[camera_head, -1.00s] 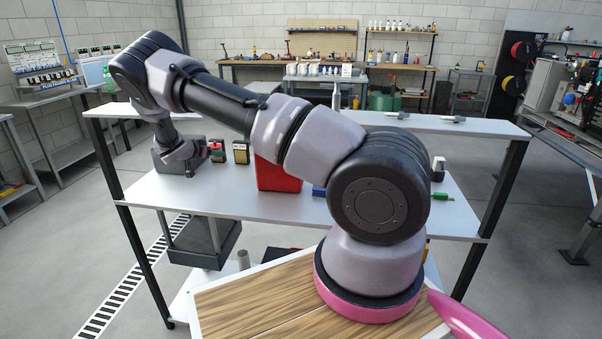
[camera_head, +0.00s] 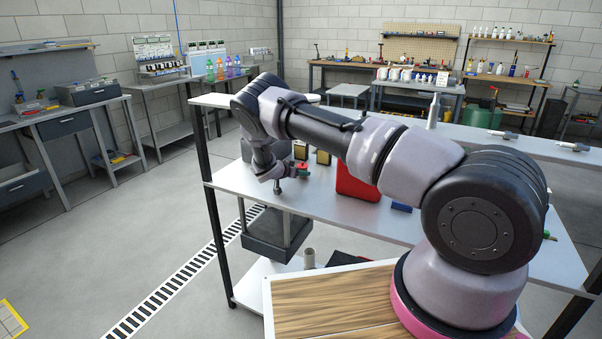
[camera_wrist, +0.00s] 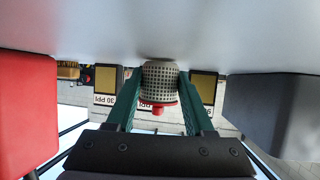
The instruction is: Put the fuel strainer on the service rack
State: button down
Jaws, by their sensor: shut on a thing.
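The fuel strainer (camera_wrist: 160,82), a grey perforated cylinder with a red end piece and knob, sits between the green fingers of my gripper (camera_wrist: 160,88) in the wrist view. The gripper is shut on it. The wrist picture is upside down, with the pale shelf surface (camera_wrist: 210,35) close to the strainer; I cannot tell whether they touch. In the head view my gripper (camera_head: 288,180) is low over the middle shelf (camera_head: 335,215) of a white, black-legged shelving unit, with a small red part beside it. I cannot tell which unit is the service rack.
A red canister (camera_head: 357,182) stands right of the gripper, a grey block (camera_head: 250,148) left. The upper shelf (camera_head: 500,140) is above. Benches line the left wall; the left floor is open.

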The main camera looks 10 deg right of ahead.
jog(key=shift+f, duration=0.2)
jog(key=shift+s+f, duration=0.25)
jog(key=shift+f, duration=0.1)
jog(key=shift+c, duration=1.4)
grip_release()
jog(key=shift+f, duration=0.15)
jog(key=shift+r, duration=0.2)
jog(key=v, duration=0.8)
jog(key=r+v, duration=0.1)
jog(key=v, duration=0.3)
jog(key=shift+w, duration=0.25)
jog(key=shift+a, duration=0.1)
